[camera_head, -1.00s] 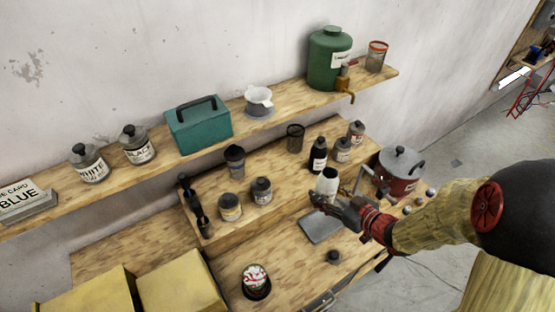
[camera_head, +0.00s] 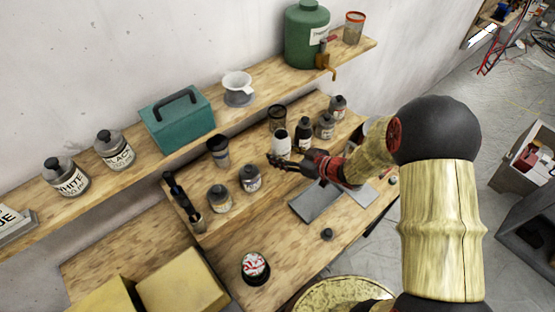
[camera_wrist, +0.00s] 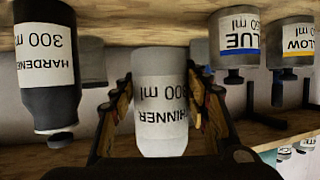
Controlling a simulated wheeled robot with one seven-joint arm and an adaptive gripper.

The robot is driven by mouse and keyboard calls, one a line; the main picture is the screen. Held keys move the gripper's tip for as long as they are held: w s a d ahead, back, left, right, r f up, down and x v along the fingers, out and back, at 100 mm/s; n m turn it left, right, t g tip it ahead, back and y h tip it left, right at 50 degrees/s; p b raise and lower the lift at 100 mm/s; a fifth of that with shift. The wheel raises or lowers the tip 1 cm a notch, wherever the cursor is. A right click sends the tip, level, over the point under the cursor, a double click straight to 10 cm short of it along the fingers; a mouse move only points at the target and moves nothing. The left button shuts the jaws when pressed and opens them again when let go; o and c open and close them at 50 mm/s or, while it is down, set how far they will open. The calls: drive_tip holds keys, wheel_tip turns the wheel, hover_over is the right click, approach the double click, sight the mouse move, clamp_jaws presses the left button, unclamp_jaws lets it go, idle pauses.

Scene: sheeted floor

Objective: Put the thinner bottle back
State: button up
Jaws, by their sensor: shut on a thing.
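The thinner bottle (camera_head: 281,142), white with a pale label, is between the fingers of my gripper (camera_head: 283,162), which is shut on it. In the wrist view, which is upside down, the thinner bottle (camera_wrist: 163,100) reads "THINNER 300 ml" between both fingers (camera_wrist: 160,118). It is upright, at the raised wooden step (camera_head: 235,215); I cannot tell whether its base touches the wood. The dark hardener bottle (camera_head: 303,135) stands just right of it in the head view and also shows in the wrist view (camera_wrist: 47,65).
Bottles labelled blue (camera_wrist: 235,42) and yellow (camera_wrist: 292,42) stand on the other side of the thinner. A dark mesh cup (camera_head: 277,118) is behind it. A grey plate (camera_head: 316,202) lies on the lower bench. The upper shelf holds a green canister (camera_head: 305,38) and a teal box (camera_head: 176,122).

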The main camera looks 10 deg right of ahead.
sight(278, 154)
drive_tip(key=shift+w+a+f, duration=0.25)
drive_tip(key=shift+w+f, duration=0.2)
drive_tip(key=shift+f, duration=0.15)
drive_tip(key=shift+w+a+f, duration=0.25)
drive_tip(key=shift+w+f, duration=0.2)
drive_tip(key=shift+f, duration=0.1)
drive_tip(key=shift+w+f, duration=0.1)
drive_tip(key=shift+f, duration=1.5)
drive_tip(key=shift+f, duration=0.25)
drive_tip(key=o, duration=1.5)
drive_tip(key=shift+o, duration=0.2)
drive_tip(key=shift+r, duration=0.15)
